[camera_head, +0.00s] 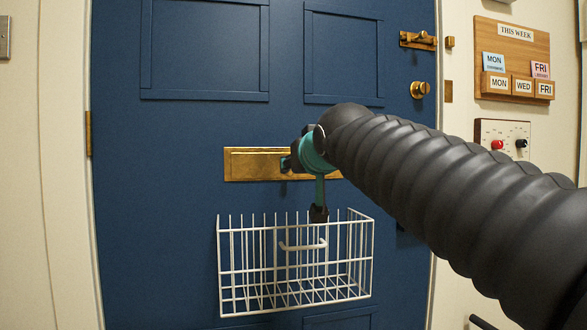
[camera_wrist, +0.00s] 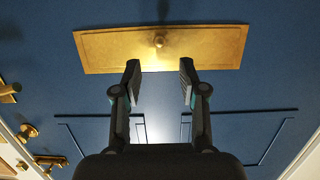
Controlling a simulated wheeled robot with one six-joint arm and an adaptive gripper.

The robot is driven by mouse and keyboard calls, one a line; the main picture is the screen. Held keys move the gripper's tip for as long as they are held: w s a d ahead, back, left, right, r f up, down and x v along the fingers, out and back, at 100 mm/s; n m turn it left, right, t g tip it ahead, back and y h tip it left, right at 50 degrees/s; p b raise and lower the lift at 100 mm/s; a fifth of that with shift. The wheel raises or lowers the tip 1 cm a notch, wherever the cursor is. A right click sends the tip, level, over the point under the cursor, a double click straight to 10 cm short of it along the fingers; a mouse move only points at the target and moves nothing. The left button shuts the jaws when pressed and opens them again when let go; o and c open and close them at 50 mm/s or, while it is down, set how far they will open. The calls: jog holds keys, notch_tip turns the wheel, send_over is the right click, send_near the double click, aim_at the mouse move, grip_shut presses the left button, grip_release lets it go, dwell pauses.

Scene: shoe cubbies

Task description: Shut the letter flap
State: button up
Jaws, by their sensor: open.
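The brass letter flap (camera_head: 252,164) is a wide plate on the blue door, partly hidden by my gripper in the head view. In the wrist view the flap (camera_wrist: 110,48) spans the top, with a small round knob (camera_wrist: 158,40) near its middle. I cannot tell from these views how far it stands off the door. My gripper (camera_head: 302,188) is in front of the flap's right part in the head view. In the wrist view my gripper (camera_wrist: 160,76) is open and empty, its two fingers apart and pointing toward the flap's edge.
A white wire basket (camera_head: 233,283) hangs on the door just below the flap, close to my gripper. A brass doorknob (camera_head: 420,90) and bolt (camera_head: 418,40) are at the upper right. A wooden card board (camera_head: 511,60) hangs on the right wall. The door left of the flap is clear.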

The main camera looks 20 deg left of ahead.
jog(key=v, duration=0.6)
dwell(0.3)
